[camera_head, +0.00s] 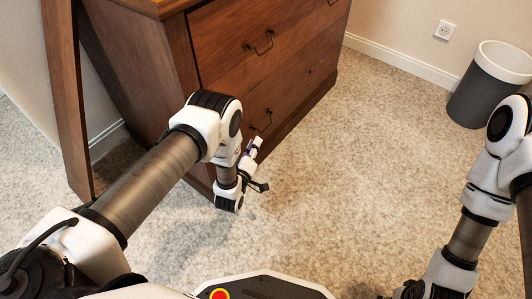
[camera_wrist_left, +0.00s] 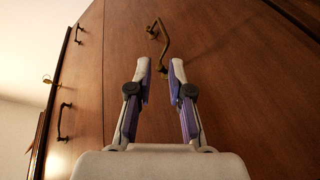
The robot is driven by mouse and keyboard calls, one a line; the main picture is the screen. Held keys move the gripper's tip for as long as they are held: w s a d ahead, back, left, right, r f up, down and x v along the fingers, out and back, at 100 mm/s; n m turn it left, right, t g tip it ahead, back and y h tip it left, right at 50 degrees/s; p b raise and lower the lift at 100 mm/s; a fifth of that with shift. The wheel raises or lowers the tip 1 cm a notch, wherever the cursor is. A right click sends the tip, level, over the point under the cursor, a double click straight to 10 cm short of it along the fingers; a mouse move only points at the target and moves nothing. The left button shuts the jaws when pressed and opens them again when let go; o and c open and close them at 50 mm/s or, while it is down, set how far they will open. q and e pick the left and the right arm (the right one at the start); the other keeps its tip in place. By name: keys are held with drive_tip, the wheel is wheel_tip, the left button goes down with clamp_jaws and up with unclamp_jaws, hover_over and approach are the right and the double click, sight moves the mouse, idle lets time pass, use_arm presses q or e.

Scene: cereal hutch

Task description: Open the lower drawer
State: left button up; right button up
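The lower drawer (camera_head: 290,105) of the brown wooden hutch is shut, with a thin brass handle (camera_head: 262,122) on its front. My left gripper (camera_head: 257,143) is just in front of and below that handle in the head view. In the left wrist view, its two fingers (camera_wrist_left: 161,68) are parted with nothing between them. A bronze handle (camera_wrist_left: 160,38) lies just beyond the fingertips, roughly in line with the gap; no contact shows. My right gripper (camera_head: 408,290) is at the bottom right edge, mostly cut off, its fingers unclear.
An upper drawer (camera_head: 235,45) with its own handle is shut above. Further handles (camera_wrist_left: 65,120) show at the left of the wrist view. A grey bin (camera_head: 488,85) stands by the wall at right. The carpet (camera_head: 350,170) before the hutch is clear.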

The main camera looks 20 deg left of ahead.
sight(266, 128)
use_arm(q)
drive_tip(key=w+t+b, duration=0.1)
drive_tip(key=w+b, duration=0.1)
drive_tip(key=w, duration=0.1)
drive_tip(key=w+f+n+t+b, duration=0.1)
drive_tip(key=w+b, duration=0.2)
drive_tip(key=w+d+f+b, duration=0.1)
drive_tip(key=w+b, duration=0.1)
drive_tip(key=w, duration=0.1)
drive_tip(key=shift+w+n+t+b, duration=0.1)
drive_tip(key=shift+n+t+b, duration=0.2)
drive_tip(key=shift+t+b, duration=0.1)
drive_tip(key=shift+w+r, duration=0.15)
use_arm(e)
wheel_tip(266, 128, down, 11)
drive_tip(key=w, duration=0.1)
drive_tip(key=shift+w+f, duration=0.15)
use_arm(q)
clamp_jaws()
